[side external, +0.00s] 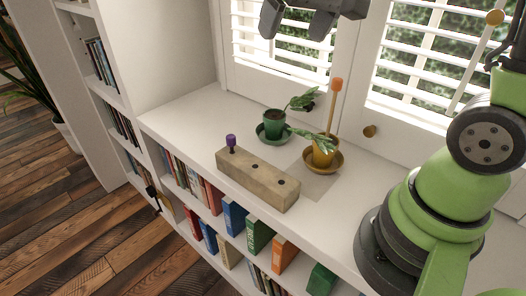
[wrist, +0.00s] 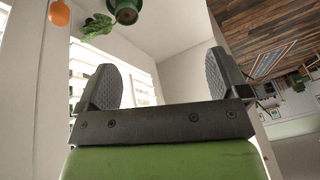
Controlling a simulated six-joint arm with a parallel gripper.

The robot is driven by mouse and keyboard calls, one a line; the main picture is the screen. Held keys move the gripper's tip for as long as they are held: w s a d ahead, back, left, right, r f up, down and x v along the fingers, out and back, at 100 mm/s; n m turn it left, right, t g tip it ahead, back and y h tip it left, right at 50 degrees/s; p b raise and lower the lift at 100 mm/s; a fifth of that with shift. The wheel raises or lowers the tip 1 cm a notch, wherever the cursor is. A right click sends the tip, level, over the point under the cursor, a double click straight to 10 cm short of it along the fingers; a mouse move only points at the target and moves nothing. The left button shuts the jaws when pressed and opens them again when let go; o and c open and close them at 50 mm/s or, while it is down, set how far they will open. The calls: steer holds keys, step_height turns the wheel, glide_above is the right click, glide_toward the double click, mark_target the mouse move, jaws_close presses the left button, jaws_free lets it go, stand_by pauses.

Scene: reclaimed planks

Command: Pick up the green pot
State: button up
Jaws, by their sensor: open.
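The green pot (side external: 274,122) stands upright on a green saucer (side external: 262,135) on the white shelf top below the windows. It holds a leafy plant (side external: 301,102) that leans right. In the wrist view the pot (wrist: 125,10) shows at the top edge, partly cut off, with leaves (wrist: 98,27) to its left. My gripper (side external: 296,22) is high above the shelf top, at the top edge of the side view, clear of the pot. Its two fingers stand wide apart in the wrist view (wrist: 161,78), with nothing between them.
A wooden block (side external: 257,181) with a purple knob (side external: 231,141) lies in front. Shuttered windows stand behind. The shelf top at left is clear.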

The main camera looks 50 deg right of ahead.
steer(key=s+a+t, duration=0.1)
steer(key=s+a, duration=0.1)
steer(key=s, duration=0.5)
steer(key=s+a+r+t+y, duration=0.1)
steer(key=s+a, duration=0.2)
steer(key=s, duration=0.4)
steer(key=shift+s+a+t+y, duration=0.15)
steer(key=shift+a+t+y, duration=0.15)
steer(key=shift+a+t, duration=0.1)
steer(key=shift+d, duration=0.1)
